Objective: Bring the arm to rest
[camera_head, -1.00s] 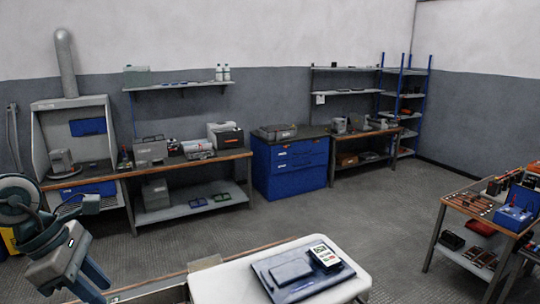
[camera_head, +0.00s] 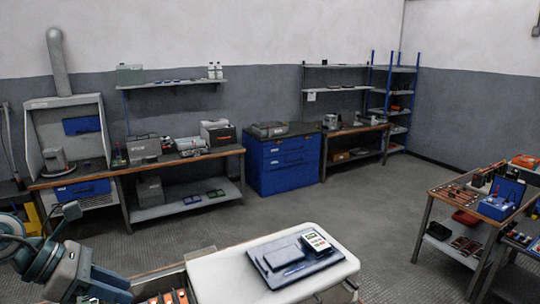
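My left arm comes in at the lower left corner. Its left gripper (camera_head: 112,286) hangs in the air beside the left end of the white-topped table (camera_head: 215,278), with the fingers pointing right. I see nothing held between the fingers, but the view does not show clearly how far apart they are. My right gripper is not in view.
On the white table lies a dark blue-grey board (camera_head: 268,277) with a meter (camera_head: 317,241). A tray with orange-marked parts (camera_head: 168,297) is close to my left gripper. A workbench (camera_head: 470,192) stands at right, a blue cabinet (camera_head: 285,178) at the back. Open floor (camera_head: 375,205) lies between.

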